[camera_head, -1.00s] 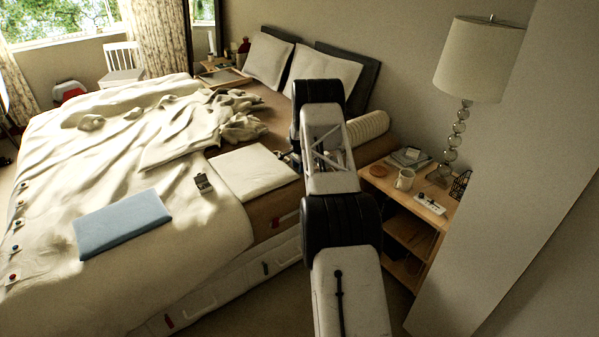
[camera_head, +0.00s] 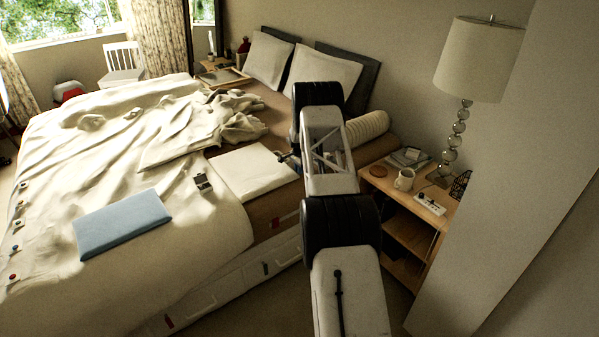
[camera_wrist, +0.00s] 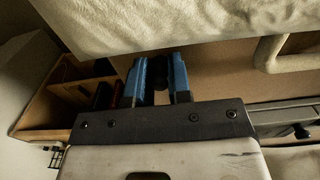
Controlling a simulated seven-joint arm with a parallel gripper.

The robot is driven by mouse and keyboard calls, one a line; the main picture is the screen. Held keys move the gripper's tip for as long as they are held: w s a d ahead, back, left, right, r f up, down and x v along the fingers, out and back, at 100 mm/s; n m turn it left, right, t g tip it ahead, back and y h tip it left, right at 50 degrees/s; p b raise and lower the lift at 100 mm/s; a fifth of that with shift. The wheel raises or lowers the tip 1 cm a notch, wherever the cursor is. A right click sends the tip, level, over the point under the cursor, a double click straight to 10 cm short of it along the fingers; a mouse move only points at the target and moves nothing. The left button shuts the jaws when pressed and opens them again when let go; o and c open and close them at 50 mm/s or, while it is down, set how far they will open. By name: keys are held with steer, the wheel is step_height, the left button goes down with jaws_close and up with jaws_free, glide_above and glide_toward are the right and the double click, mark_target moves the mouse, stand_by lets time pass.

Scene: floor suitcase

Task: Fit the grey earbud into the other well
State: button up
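A small open case (camera_head: 203,183) lies on the cream bedspread, to the right of the blue folded cloth. It is too small in the head view to make out its wells or an earbud in it. My gripper (camera_head: 283,157) reaches out to the left of my arm, over the near side of the bed, to the right of and behind the case. In the wrist view my gripper (camera_wrist: 158,78) has two blue fingers with a narrow gap. Something dark shows in the gap; I cannot tell whether it is held or lies behind. The case is not in the wrist view.
A blue folded cloth (camera_head: 122,224) lies near the bed's front edge. A flat pale cushion (camera_head: 254,172) lies near my gripper. The bedspread around the case is mostly clear.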

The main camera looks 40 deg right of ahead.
jaws_close()
steer(key=shift+r, duration=5)
steer(key=shift+a, duration=0.1)
steer(key=s+a+f+n, duration=0.1)
steer(key=s+a+n, duration=0.1)
steer(key=a, duration=0.3)
steer(key=s+a+f+n, duration=0.2)
steer(key=s+a+n, duration=0.1)
steer(key=a, duration=0.2)
steer(key=s+a+f+n, duration=0.2)
steer(key=s+a+n, duration=0.1)
steer(key=a, duration=0.1)
steer(key=shift+s+a+f, duration=0.1)
steer(key=shift+a+f, duration=0.15)
steer(key=shift+a, duration=0.15)
steer(key=s+a+f+n, duration=0.3)
steer(key=s+a, duration=0.1)
steer(key=a, duration=0.7)
steer(key=s+a+f+n, duration=0.3)
steer(key=s+a+n, duration=0.15)
steer(key=a, duration=0.75)
steer(key=s+a+f+n, duration=0.3)
steer(key=s+a, duration=0.2)
steer(key=a, duration=0.6)
steer(key=w+a, duration=0.2)
steer(key=a, duration=0.6)
steer(key=shift+w+a+f, duration=0.15)
steer(key=shift+a+f, duration=0.05)
steer(key=shift+a, duration=0.05)
